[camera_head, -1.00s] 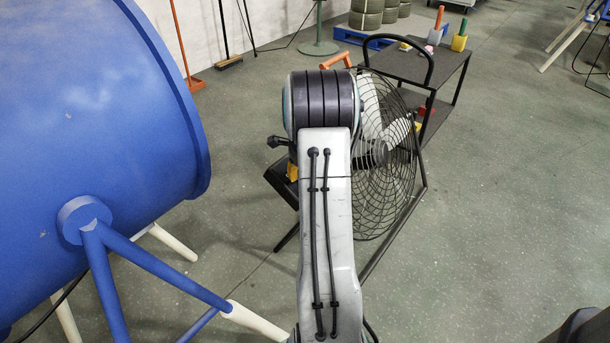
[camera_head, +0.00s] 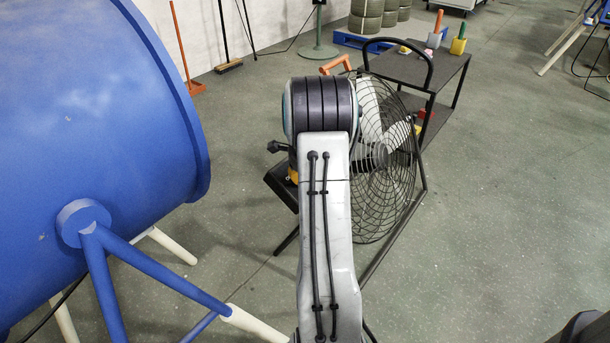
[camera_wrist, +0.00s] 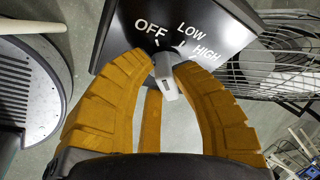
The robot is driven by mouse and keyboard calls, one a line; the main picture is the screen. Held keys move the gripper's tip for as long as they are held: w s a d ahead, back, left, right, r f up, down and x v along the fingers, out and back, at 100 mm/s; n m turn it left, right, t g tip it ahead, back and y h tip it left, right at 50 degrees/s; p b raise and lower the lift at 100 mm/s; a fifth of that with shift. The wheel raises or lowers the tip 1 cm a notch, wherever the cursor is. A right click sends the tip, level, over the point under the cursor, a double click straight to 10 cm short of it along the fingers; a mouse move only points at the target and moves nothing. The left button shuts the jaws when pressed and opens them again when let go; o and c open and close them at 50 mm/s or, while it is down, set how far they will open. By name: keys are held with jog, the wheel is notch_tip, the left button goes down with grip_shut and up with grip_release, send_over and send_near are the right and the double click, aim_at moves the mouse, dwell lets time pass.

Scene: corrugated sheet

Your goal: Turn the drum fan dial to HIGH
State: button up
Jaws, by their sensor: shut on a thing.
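In the wrist view, the drum fan's dark control box (camera_wrist: 120,40) carries the white words OFF, LOW and HIGH. The grey dial (camera_wrist: 166,78) stands out below these words, and its exact pointing direction is hard to tell. My gripper is mostly hidden there, with only a bit of orange (camera_head: 293,175) showing.
A large blue drum (camera_head: 90,120) on blue and white legs fills the left. A dark cart (camera_head: 420,66) with small pots stands behind the fan. An orange handle (camera_head: 335,64) is beyond my wrist. Open floor (camera_head: 510,200) lies to the right.

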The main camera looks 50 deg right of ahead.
grip_shut()
jog(key=shift+r, duration=0.1)
jog(key=shift+r+m+p, duration=0.15)
jog(key=shift+m+p, duration=0.15)
jog(key=shift+p, duration=0.35)
jog(key=shift+w+m+g+y+p, duration=0.15)
jog(key=shift+m+g+y+p, duration=0.2)
jog(key=shift+m+p, duration=0.4)
jog(key=shift+m, duration=0.35)
jog(key=shift+f, duration=0.2)
jog(key=o, duration=0.8)
grip_release()
jog(key=shift+o, duration=0.2)
